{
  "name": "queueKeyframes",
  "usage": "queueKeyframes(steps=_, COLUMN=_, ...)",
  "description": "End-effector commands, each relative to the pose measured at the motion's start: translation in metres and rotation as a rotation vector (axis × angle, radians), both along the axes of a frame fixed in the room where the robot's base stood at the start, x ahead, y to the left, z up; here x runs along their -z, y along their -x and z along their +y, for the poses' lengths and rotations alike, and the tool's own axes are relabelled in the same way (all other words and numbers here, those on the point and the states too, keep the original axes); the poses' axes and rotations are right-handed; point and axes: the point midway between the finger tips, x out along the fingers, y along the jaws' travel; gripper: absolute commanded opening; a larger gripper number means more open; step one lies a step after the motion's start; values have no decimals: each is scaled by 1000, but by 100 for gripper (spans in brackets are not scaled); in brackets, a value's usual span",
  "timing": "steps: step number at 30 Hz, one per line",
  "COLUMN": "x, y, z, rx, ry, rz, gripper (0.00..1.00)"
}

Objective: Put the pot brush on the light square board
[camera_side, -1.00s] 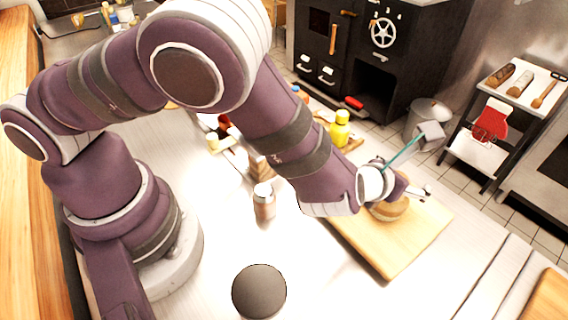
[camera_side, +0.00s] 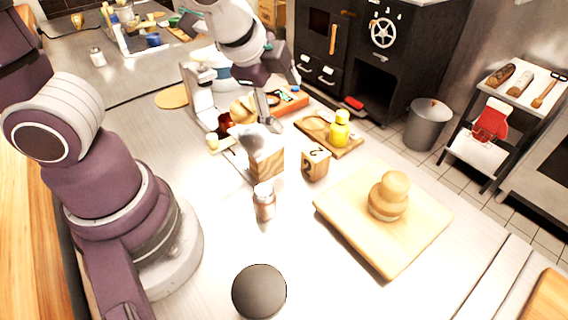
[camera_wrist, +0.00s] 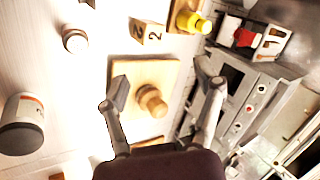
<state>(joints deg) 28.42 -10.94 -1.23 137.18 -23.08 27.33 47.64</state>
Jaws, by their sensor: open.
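The pot brush (camera_side: 389,197), a round wooden piece with a knob on top, stands upright on the light square board (camera_side: 350,220), towards its far right part in the side view. In the wrist view the brush (camera_wrist: 151,101) also shows on the board (camera_wrist: 160,72), beyond my fingers. My gripper (camera_side: 285,103) is open and empty, well away from the brush, up and to the back left in the side view. Both fingers of my gripper (camera_wrist: 162,80) stand wide apart in the wrist view. The underside of the brush is hidden.
A dark-topped round container (camera_side: 259,291) is at the front. The counter between it and the board is clear.

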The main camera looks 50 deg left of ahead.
Motion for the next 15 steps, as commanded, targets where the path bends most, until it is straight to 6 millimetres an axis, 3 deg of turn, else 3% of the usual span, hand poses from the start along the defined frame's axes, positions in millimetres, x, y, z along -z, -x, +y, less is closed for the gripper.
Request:
queueKeyframes(steps=1, x=-13, y=11, z=15, rx=-215, ry=159, rz=-14, gripper=67)
queueKeyframes(steps=3, x=-24, y=31, z=27, rx=-485, ry=356, rz=-12, gripper=67)
queueKeyframes(steps=6, x=-34, y=54, z=35, rx=-750, ry=535, rz=-17, gripper=67)
queueKeyframes(steps=10, x=-38, y=68, z=38, rx=-901, ry=628, rz=-21, gripper=67)
queueKeyframes(steps=15, x=-38, y=69, z=37, rx=-918, ry=637, rz=-18, gripper=67)
